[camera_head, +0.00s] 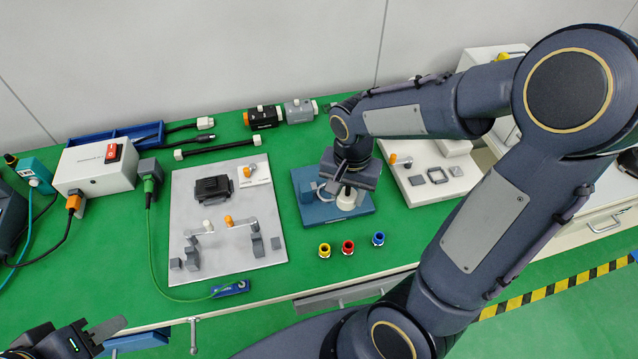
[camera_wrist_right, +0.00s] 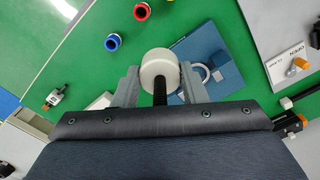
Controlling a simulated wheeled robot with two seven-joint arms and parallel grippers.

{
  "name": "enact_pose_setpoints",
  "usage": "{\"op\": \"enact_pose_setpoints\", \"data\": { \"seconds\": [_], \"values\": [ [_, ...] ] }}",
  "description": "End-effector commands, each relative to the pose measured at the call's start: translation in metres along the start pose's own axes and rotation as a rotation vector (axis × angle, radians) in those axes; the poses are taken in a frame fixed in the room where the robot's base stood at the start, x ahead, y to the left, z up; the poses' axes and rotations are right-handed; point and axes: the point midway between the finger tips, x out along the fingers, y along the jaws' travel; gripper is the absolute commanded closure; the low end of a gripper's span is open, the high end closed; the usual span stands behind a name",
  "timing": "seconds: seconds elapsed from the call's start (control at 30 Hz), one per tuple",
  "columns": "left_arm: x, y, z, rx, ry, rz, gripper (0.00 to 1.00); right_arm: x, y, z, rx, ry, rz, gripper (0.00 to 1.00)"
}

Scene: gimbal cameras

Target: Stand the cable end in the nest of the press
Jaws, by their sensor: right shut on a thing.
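My right gripper (camera_wrist_right: 159,76) is shut on a white round piece (camera_wrist_right: 158,68) with a black ribbed stem. I cannot tell whether this piece is the cable end or part of the press. In the head view the white piece (camera_head: 348,198) shows below the right gripper (camera_head: 347,186), over the blue base of the press (camera_head: 318,213). A grey ring-shaped part (camera_wrist_right: 201,73) lies beside it on the blue base in the wrist view. The nest cannot be made out. My left gripper (camera_head: 100,338) is at the lower left corner, partly cut off, apart from these things.
A grey plate (camera_head: 187,255) with clamps and a black block stands left of the press. Yellow, red (camera_head: 348,247) and blue fittings stand in front of it. A black cable with white ends (camera_head: 217,147) lies behind the plate. A white plate (camera_head: 420,192) is to the right.

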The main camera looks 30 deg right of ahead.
Motion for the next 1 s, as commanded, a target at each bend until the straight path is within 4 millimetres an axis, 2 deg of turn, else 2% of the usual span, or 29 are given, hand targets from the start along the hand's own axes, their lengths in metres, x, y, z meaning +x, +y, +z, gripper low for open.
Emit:
{"op": "enact_pose_setpoints", "data": {
  "seconds": [0.23,0.43,0.73,0.9,1.0],
  "values": [
    [-0.011,0.005,-0.005,0.0,0.0,0.0,0.64,0.027,-0.038,-0.049,0.002,-0.002,0.005,0.86],
    [-0.015,0.007,-0.008,0.0,0.0,0.0,0.64,0.064,-0.058,-0.074,0.001,-0.003,0.003,0.86],
    [-0.019,0.009,-0.01,0.0,0.0,0.0,0.64,0.089,-0.071,-0.089,-0.001,-0.003,0.001,0.86],
    [-0.021,0.009,-0.011,0.0,0.0,0.0,0.64,0.113,-0.071,-0.089,0.0,-0.003,0.002,0.86],
    [-0.021,0.009,-0.011,0.0,0.0,0.0,0.64,0.119,-0.071,-0.089,0.0,-0.001,-0.001,0.86]
  ]
}}
